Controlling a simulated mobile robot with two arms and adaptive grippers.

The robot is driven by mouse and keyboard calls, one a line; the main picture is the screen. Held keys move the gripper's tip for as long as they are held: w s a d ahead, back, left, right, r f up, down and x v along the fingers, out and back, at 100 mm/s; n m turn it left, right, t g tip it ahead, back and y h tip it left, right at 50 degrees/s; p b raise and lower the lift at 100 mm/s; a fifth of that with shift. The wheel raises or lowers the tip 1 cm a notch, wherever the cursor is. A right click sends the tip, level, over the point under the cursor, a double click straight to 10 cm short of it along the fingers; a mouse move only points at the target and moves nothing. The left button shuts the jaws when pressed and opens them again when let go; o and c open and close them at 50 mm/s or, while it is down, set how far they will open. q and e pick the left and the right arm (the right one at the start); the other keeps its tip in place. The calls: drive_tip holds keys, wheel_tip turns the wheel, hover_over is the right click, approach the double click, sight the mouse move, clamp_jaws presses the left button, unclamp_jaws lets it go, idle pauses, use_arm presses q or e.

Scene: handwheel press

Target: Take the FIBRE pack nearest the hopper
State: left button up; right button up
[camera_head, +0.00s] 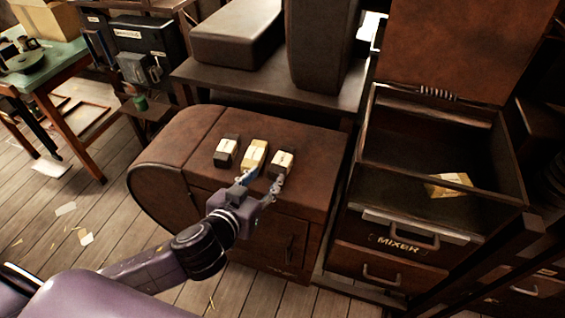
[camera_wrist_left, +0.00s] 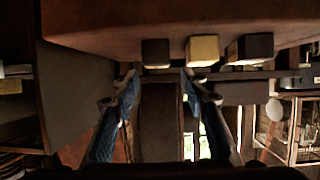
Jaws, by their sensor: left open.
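Three small packs stand in a row on the brown rounded cabinet. The left pack (camera_head: 227,152) and right pack (camera_head: 281,164) are dark with cream tops; the middle pack (camera_head: 254,157) is cream-yellow. I cannot read their labels. The right one is nearest the open box marked MIXER (camera_head: 400,246); I cannot tell for sure which thing is the hopper. My left gripper (camera_head: 261,184) is open and empty at the near side of the row. In the left wrist view, inverted, a dark pack (camera_wrist_left: 155,52) lines up between the spread fingers (camera_wrist_left: 160,76), beyond their tips. My right gripper is not in view.
A yellow piece (camera_head: 449,185) lies inside the open mixer box, whose lid (camera_head: 465,50) is raised. A dark bench (camera_head: 270,85) with bulky dark blocks stands behind the cabinet (camera_head: 315,145). A green table (camera_head: 45,68) stands at the far left. The cabinet top around the packs is clear.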

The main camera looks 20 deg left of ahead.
sight(282, 162)
use_arm(q)
drive_tip(key=p+x, duration=0.1)
drive_tip(key=x, duration=0.5)
drive_tip(key=shift+d, duration=0.1)
drive_tip(key=shift+w+d+f+p, duration=0.1)
drive_tip(key=shift+w+f+p, duration=0.05)
drive_tip(key=shift+w+p, duration=0.25)
drive_tip(key=shift+f+p+x, duration=0.25)
drive_tip(key=shift+p+x, duration=0.5)
drive_tip(key=shift+x, duration=1.45)
drive_tip(key=shift+s+d, duration=0.1)
drive_tip(key=shift+d, duration=0.05)
drive_tip(key=shift+c, duration=0.7)
drive_tip(key=c, duration=0.8)
drive_tip(key=shift+c, duration=0.2)
drive_tip(key=shift+r, duration=0.2)
